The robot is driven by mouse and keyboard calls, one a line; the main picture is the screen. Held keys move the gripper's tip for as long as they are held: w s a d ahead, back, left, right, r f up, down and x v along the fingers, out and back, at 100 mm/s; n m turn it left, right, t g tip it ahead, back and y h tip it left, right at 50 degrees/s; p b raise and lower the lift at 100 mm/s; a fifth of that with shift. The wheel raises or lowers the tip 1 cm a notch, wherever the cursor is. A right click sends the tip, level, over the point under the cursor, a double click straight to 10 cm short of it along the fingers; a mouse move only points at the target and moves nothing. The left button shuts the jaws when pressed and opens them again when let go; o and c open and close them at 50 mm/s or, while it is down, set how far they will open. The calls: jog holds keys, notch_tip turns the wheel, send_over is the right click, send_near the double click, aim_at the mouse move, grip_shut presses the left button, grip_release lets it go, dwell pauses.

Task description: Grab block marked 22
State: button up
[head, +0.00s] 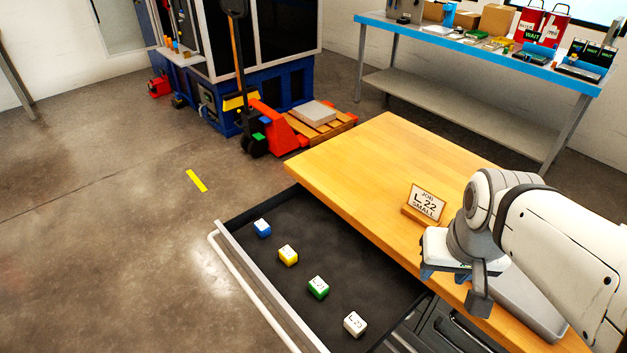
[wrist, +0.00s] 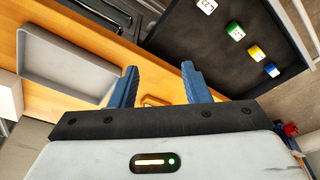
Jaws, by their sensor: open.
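In the head view a white block (head: 355,324) lies at the near end of the open drawer (head: 240,243); its black marking looks like L 22 or L 23, too small to be sure. It also shows at the top edge of the wrist view (wrist: 207,5). A green block (head: 318,287), a yellow block (head: 288,255) and a blue block (head: 262,228) lie in a row beyond it; their marks are unreadable. A sign (head: 426,200) on the wooden top reads JOB L.22 SMALL. My gripper (wrist: 159,70) is open and empty above the wooden top, apart from the blocks.
A grey tray (wrist: 65,65) lies on the wooden worktop (head: 375,165), partly behind my arm in the head view. The drawer's front wall and handle bound the blocks on the left. A red pallet truck (head: 275,125) and a blue-edged bench (head: 480,45) stand farther back.

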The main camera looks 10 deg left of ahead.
jog(key=shift+o, duration=0.6)
jog(key=shift+w+a, duration=0.2)
jog(key=shift+w, duration=0.2)
jog(key=shift+o, duration=0.6)
jog(key=w+a+f+n+p, duration=0.1)
jog(key=w+a+n+p, duration=0.1)
jog(key=w+a, duration=0.6)
jog(key=shift+w+a+f+n+g+y, duration=0.15)
jog(key=shift+w+f+n+g+y, duration=0.2)
jog(key=shift+w+n, duration=0.6)
jog(key=n+g+p, duration=0.1)
jog(key=n+p, duration=0.3)
jog(key=n, duration=0.2)
send_over(288, 252)
jog(key=f, duration=2)
jog(key=shift+d+f, duration=0.25)
jog(key=shift+f, duration=0.05)
jog(key=shift+a+f+p, duration=0.15)
jog(key=shift+f+p, duration=0.25)
jog(key=shift+f, duration=1.1)
jog(key=shift+a+f+p, duration=0.15)
jog(key=shift+f+p, duration=0.25)
jog(key=shift+f, duration=1.05)
jog(key=c, duration=1.1)
